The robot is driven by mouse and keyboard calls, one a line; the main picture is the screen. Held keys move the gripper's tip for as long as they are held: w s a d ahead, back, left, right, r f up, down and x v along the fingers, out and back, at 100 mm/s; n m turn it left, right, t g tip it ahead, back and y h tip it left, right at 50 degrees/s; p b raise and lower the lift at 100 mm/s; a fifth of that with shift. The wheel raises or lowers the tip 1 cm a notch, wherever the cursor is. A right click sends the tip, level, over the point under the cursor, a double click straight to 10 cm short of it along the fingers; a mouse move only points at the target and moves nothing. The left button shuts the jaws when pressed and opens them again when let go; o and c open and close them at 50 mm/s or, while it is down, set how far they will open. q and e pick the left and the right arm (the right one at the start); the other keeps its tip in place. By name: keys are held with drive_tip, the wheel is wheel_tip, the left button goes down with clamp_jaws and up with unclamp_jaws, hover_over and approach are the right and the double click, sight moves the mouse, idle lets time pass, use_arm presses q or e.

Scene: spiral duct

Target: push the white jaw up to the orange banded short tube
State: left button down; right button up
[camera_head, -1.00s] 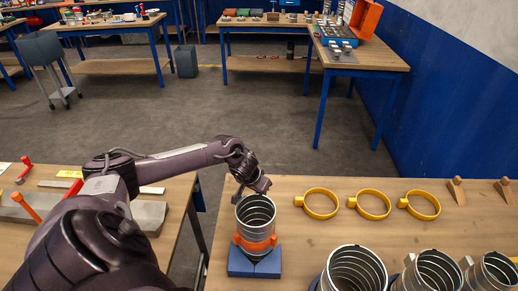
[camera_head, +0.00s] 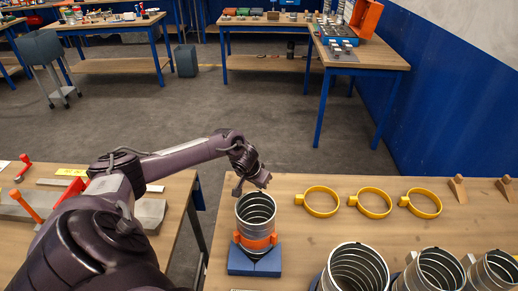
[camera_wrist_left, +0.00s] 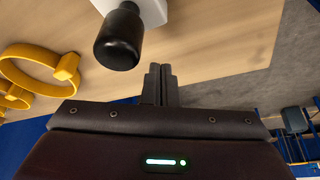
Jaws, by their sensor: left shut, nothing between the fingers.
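The orange banded short tube (camera_head: 256,212) is a ribbed metal tube with an orange band (camera_head: 256,241), upright in a blue block (camera_head: 254,264) at the near left of the table. My left gripper (camera_head: 262,180) is just beyond the tube's far rim, apart from it in the picture. In the left wrist view its fingers (camera_wrist_left: 159,84) are shut and empty. A white block (camera_wrist_left: 152,10), which looks like the white jaw, is at the top edge there beside a black knob (camera_wrist_left: 118,38), close beyond the fingertips. I cannot make it out in the head view. My right gripper is not in view.
Three yellow rings (camera_head: 321,201) lie in a row right of the gripper. Several larger metal tubes (camera_head: 354,268) stand along the near edge. Two small wooden pieces (camera_head: 458,190) are at the far right. The tabletop (camera_head: 300,235) between tube and rings is clear.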

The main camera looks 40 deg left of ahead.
use_arm(q)
drive_tip(key=shift+w+a, duration=0.1)
drive_tip(key=shift+w, duration=0.1)
drive_tip(key=shift+r, duration=0.15)
wheel_tip(320, 180, up, 9)
drive_tip(key=p, duration=0.3)
idle(0.8)
